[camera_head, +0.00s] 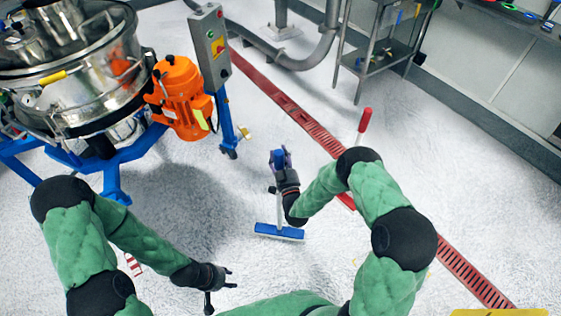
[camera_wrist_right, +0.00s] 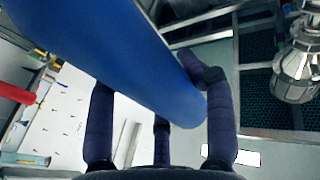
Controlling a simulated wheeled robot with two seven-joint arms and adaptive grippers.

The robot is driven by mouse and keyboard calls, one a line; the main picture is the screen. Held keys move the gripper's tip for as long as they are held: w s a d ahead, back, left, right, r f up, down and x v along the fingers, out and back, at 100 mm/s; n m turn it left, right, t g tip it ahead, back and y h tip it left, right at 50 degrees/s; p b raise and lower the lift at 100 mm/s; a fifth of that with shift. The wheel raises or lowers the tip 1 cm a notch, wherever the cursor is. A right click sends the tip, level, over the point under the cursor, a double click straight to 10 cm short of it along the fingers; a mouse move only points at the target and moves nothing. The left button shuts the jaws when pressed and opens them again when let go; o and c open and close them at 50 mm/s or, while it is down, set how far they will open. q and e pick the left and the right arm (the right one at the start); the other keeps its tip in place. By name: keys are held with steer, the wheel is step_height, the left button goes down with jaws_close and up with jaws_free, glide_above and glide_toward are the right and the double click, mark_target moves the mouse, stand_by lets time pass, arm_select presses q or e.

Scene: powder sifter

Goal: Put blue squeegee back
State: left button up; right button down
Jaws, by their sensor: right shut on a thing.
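The blue squeegee (camera_head: 279,231) is in the middle of the head view. Its blue head is low and its handle rises toward my right gripper (camera_head: 283,165). That gripper is shut on the handle near its blue upper end. In the right wrist view the thick blue handle (camera_wrist_right: 120,50) crosses from upper left to centre, with my dark fingers (camera_wrist_right: 165,110) around it. I cannot tell whether the squeegee head touches the floor. My left gripper (camera_head: 219,286) is open and empty, low over the floor at lower left of the squeegee.
The steel sifter (camera_head: 85,90) with its orange motor (camera_head: 180,97) and blue frame stands at left. A grey control box (camera_head: 210,48) stands beside it. A red handle (camera_head: 364,120) rises behind my right arm. A metal shelf (camera_head: 385,52) and wall-side coloured tools (camera_head: 508,7) are at upper right.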

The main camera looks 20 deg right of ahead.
steer(key=f, duration=0.1)
steer(key=f+b, duration=0.1)
steer(key=f, duration=0.1)
steer(key=shift+w+d+f, duration=0.15)
steer(key=shift+w, duration=0.15)
steer(key=shift+f, duration=0.1)
steer(key=shift+c, duration=2.3)
jaws_free()
steer(key=shift+s+f, duration=0.1)
steer(key=shift+f, duration=0.05)
